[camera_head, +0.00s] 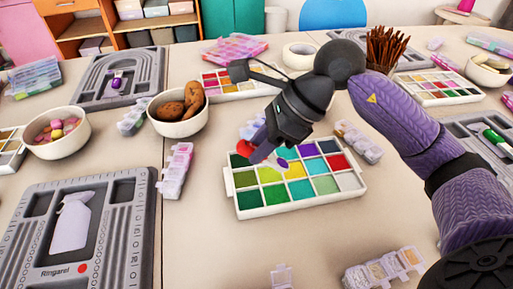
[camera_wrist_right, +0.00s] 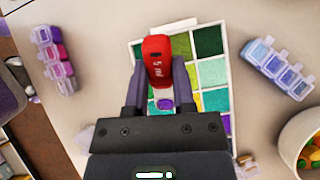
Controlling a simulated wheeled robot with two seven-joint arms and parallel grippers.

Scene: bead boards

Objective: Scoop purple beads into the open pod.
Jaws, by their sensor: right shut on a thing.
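My right gripper (camera_head: 264,150) hangs over the bead tray (camera_head: 300,209), shut on a red scoop (camera_head: 244,147). In the right wrist view, the red scoop (camera_wrist_right: 157,62) marked "5 ml" sits between the two fingers (camera_wrist_right: 160,88). A small purple patch (camera_wrist_right: 164,104) shows just behind it; I cannot tell whether it is beads in the scoop. The white tray has square compartments of green, yellow, blue, red and purple beads; the purple beads (camera_head: 287,152) lie in the back row, partly hidden by my gripper. A small clear pod (camera_head: 282,277) at the front edge seems open. My left gripper is out of view.
A clear pod strip (camera_head: 384,270) lies at the front right and a pink one (camera_head: 175,172) left of the tray. A potato bowl (camera_head: 179,126) and candy bowl (camera_head: 57,135) stand at left. A grey bead board (camera_head: 25,262) fills the front left.

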